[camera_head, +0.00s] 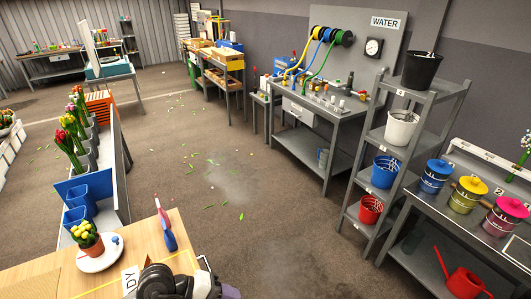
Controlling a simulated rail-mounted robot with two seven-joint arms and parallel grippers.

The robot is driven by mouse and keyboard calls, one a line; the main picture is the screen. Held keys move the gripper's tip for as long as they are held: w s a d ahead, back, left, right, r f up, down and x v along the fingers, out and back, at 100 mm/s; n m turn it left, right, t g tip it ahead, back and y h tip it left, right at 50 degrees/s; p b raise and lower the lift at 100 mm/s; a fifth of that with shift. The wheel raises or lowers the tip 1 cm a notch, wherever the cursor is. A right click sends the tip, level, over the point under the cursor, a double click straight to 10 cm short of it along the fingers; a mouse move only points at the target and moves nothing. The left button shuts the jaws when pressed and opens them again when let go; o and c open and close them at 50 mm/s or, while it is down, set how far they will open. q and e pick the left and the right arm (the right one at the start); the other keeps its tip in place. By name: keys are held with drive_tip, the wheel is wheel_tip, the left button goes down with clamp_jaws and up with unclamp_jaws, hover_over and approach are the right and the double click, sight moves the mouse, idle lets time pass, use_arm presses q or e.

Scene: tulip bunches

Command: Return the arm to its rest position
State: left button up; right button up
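A dark grey, rounded piece of my own arm (178,283) shows at the bottom edge, over the near corner of the wooden table (40,270). I cannot tell which arm it belongs to. Neither gripper's fingers show in the view. A small pot of yellow tulips (86,236) stands upright on a round white plate (105,256) on the table, apart from the arm. A white card with dark letters (130,281) is partly hidden beside the arm.
A pink and blue object (165,225) stands at the table's right edge. Blue containers (78,202) and tulip bunches (72,135) line the bench behind. At right stand a bucket shelf (386,145) and a bench with coloured pots (466,195). The middle floor is open, with scattered leaves.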

use_arm(q)
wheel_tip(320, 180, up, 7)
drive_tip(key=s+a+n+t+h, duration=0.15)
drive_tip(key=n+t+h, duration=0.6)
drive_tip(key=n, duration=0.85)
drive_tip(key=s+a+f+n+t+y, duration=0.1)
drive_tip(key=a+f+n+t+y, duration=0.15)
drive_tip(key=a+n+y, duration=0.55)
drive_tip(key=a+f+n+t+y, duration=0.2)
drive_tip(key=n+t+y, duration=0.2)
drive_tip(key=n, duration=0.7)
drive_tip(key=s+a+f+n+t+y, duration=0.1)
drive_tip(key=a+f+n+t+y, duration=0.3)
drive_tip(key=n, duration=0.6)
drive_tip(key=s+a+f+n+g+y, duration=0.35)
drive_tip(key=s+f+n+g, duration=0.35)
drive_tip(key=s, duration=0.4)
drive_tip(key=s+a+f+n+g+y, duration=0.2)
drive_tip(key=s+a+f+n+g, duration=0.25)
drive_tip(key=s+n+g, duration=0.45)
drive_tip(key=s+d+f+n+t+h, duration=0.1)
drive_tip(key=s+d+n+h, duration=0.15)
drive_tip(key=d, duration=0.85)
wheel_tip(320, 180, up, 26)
drive_tip(key=p, duration=2.7)
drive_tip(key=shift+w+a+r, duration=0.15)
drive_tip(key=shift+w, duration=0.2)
